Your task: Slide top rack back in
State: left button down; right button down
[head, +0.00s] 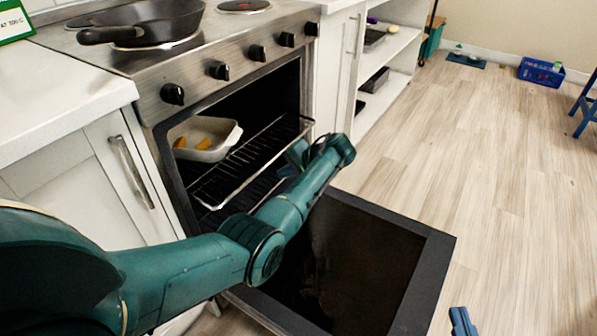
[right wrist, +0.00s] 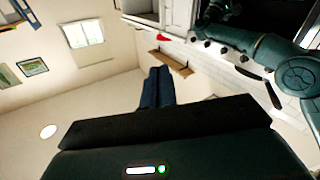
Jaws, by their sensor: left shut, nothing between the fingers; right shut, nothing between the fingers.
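The oven's top rack (head: 232,172) is a wire rack that sticks out a little past the oven opening in the head view. A white dish (head: 207,139) with orange pieces sits inside the oven at the rack's level. My left arm crosses in front of the oven. My left gripper (head: 295,156) is by the rack's right front end, partly hidden behind its own wrist; I cannot tell whether it touches the rack. My right gripper (head: 462,321) shows only its blue tips at the bottom edge, away from the oven. In the right wrist view its fingers (right wrist: 157,88) are together and empty.
The oven door (head: 350,260) is folded down open below my left arm. A lower rack (head: 262,187) is inside. A black pan (head: 150,22) stands on the stove. A blue crate (head: 541,72) and blue stool (head: 585,105) are far right. The floor between is clear.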

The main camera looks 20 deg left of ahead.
aim_at(240, 155)
pick_arm(q)
jog(key=shift+w+a, duration=0.15)
jog(key=shift+a, duration=0.9)
jog(key=shift+w+a, duration=0.15)
jog(key=shift+a, duration=0.9)
pick_arm(e)
jog(key=shift+s+a+n+t+y, duration=0.1)
jog(key=shift+a+n+t+y, duration=0.2)
jog(key=shift+y, duration=0.2)
pick_arm(q)
jog(key=a, duration=0.3)
jog(key=w+a+b, duration=0.1)
jog(key=a, duration=0.2)
jog(key=a+b, duration=0.1)
jog(key=a, duration=0.2)
jog(key=shift+w+a+f, duration=0.1)
jog(key=shift+w+a, duration=0.1)
jog(key=shift+a, duration=0.25)
pick_arm(e)
jog(key=shift+a+r, duration=0.15)
jog(key=shift+r, duration=0.05)
